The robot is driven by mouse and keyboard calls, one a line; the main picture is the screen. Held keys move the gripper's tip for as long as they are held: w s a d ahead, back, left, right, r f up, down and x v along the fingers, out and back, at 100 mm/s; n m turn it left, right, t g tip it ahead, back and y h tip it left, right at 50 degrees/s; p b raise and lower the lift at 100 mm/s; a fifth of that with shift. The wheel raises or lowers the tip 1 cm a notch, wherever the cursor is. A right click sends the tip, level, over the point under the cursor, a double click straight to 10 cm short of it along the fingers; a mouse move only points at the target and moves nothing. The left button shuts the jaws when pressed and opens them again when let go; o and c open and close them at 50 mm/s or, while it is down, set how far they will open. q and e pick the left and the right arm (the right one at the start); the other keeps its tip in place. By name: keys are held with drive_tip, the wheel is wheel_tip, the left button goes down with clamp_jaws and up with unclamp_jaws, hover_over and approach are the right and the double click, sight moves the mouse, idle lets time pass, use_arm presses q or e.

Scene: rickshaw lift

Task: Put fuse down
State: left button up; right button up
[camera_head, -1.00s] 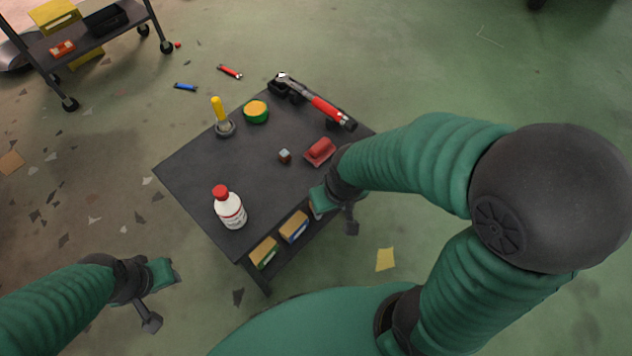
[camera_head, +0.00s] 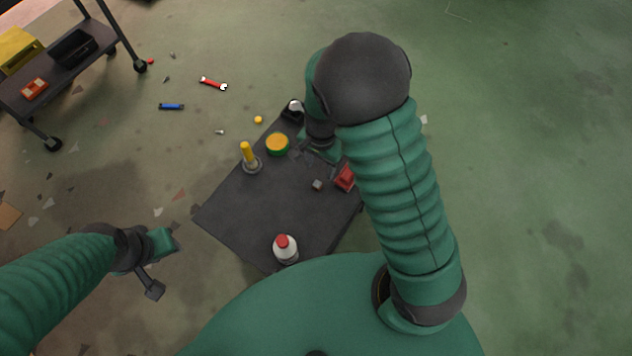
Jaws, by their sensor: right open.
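A small grey and reddish cube (camera_head: 317,185), which may be the fuse, rests on the dark table (camera_head: 240,205) near its right side. My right gripper (camera_head: 316,156) is open over the far right part of the table, a little beyond the cube and apart from it. My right arm hides the table's right edge and most of the red-handled tool. My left gripper (camera_head: 162,264) hangs open and empty off the table, at the lower left.
On the table are a white bottle with a red cap (camera_head: 286,249), a yellow-handled tool (camera_head: 248,156), a green and yellow round tin (camera_head: 277,143) and a red block (camera_head: 345,178). A cart (camera_head: 60,75) stands upper left.

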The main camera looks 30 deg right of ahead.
drive_tip(key=b, duration=0.1)
hover_over(317, 183)
drive_tip(key=f, duration=0.6)
drive_tip(key=shift+s+f, duration=0.3)
drive_tip(key=shift+f, duration=0.05)
drive_tip(key=shift+a+f, duration=0.25)
drive_tip(key=f, duration=0.1)
drive_tip(key=f+b, duration=0.1)
drive_tip(key=f, duration=0.1)
drive_tip(key=f+b, duration=0.1)
drive_tip(key=f, duration=0.1)
drive_tip(key=shift+w+d, duration=0.25)
drive_tip(key=shift+d, duration=0.05)
drive_tip(key=shift+w+d, duration=0.1)
use_arm(q)
drive_tip(key=x, duration=0.4)
drive_tip(key=shift+s+f, duration=0.15)
drive_tip(key=shift+s, duration=0.1)
use_arm(e)
drive_tip(key=shift+a+r, duration=0.1)
drive_tip(key=shift+a, duration=0.1)
drive_tip(key=c, duration=0.8)
drive_tip(key=shift+c, duration=1.1)
use_arm(q)
drive_tip(key=shift+a, duration=0.2)
use_arm(e)
drive_tip(key=shift+d, duration=0.1)
clamp_jaws()
